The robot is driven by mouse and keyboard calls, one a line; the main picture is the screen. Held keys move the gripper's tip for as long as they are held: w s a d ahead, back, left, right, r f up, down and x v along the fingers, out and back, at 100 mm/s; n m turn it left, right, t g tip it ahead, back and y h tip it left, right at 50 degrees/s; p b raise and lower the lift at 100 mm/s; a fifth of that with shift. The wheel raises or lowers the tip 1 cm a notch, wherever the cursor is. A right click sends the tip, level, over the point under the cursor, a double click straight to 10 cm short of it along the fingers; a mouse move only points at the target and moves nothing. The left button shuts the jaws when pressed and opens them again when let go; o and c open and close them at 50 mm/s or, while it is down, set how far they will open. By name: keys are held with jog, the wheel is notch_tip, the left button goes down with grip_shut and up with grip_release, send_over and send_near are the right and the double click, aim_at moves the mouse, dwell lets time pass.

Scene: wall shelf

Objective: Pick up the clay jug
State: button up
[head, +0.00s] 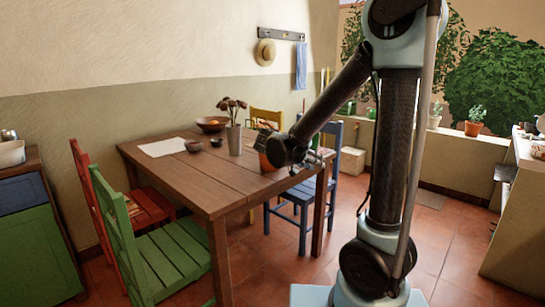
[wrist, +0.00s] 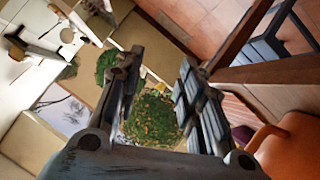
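The clay jug (head: 264,160) is orange and stands on the wooden table near its right end, partly hidden behind my arm in the head view. In the wrist view, an orange rounded surface, which looks like the jug (wrist: 292,150), shows at the lower right and is cut off by the frame edge. My gripper (wrist: 160,70) is open, its two fingers spread with nothing between them. The orange surface lies outside the right finger, not between the fingers. In the head view the gripper is small and dark by the table's right end; whether it touches the jug is unclear.
The table (head: 185,180) also holds a vase of dried flowers (head: 233,138), a bowl (head: 211,124), two small dark cups and a white sheet (head: 163,147). A blue chair (head: 300,195) stands at the right end, with red and green chairs at the left.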

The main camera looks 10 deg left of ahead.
jog(key=a+f+m+t+h, duration=0.1)
jog(key=a+m+t, duration=0.45)
jog(key=a, duration=1.65)
jog(key=shift+n+t, duration=0.55)
jog(key=shift+n, duration=0.4)
jog(key=x, duration=1.7)
jog(key=shift+w+d, duration=0.1)
jog(key=shift+d, duration=0.15)
grip_shut()
